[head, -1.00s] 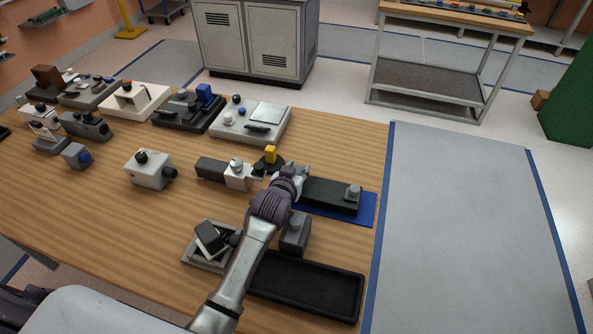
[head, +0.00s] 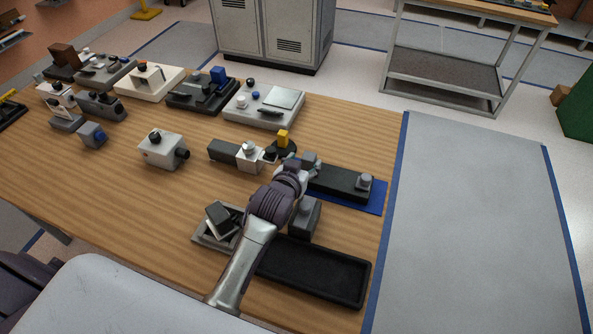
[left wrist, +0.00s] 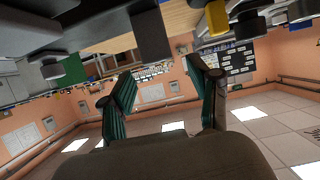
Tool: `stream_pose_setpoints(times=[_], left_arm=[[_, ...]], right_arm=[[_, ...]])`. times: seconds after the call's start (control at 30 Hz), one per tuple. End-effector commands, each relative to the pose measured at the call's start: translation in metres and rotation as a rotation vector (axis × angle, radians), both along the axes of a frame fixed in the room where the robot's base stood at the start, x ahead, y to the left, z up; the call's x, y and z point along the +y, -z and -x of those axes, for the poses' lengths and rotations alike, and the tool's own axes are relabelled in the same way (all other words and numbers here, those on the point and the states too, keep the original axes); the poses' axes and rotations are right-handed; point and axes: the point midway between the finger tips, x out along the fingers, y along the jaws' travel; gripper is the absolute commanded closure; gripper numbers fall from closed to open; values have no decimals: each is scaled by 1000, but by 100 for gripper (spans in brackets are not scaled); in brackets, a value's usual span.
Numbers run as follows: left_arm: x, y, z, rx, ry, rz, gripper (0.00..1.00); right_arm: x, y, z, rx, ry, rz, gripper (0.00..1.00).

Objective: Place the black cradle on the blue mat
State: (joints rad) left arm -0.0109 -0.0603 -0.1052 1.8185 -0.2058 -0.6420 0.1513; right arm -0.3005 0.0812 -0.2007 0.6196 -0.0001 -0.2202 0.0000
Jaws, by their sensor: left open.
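The black cradle (head: 340,182) is a long dark bar lying on the blue mat (head: 375,207), near the right edge of the wooden table. A small grey block (head: 364,182) stands on its right end. My left gripper (head: 314,168) is open at the cradle's left end, and its wrist hides part of that end. I cannot tell whether the fingers touch it. In the left wrist view the gripper's two green-padded fingers (left wrist: 165,95) are spread with nothing between them. My right gripper is not in view.
A black tray (head: 313,288), a grey block (head: 304,220) and a small grey tray (head: 203,238) lie near the arm. A dark bar with a white block (head: 250,158) and a yellow piece (head: 283,138) is left of the gripper. Several fixtures stand farther back. Bare wood lies front left.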

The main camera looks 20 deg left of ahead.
Motion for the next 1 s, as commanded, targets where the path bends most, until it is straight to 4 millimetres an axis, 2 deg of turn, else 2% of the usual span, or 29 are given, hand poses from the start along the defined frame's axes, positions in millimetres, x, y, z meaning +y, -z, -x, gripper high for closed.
stream_pose_setpoints(times=[0.1, 0.33, 0.5, 1.0], left_arm=[[0, -10, 26, 0, 1, 1, 38], [0, -23, 56, -1, 0, 1, 38], [0, -26, 62, 0, -1, 0, 38], [0, -26, 62, 0, 0, 1, 38]], right_arm=[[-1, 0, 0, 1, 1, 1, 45], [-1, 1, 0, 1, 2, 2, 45], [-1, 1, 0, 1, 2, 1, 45], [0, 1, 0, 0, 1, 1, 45]])
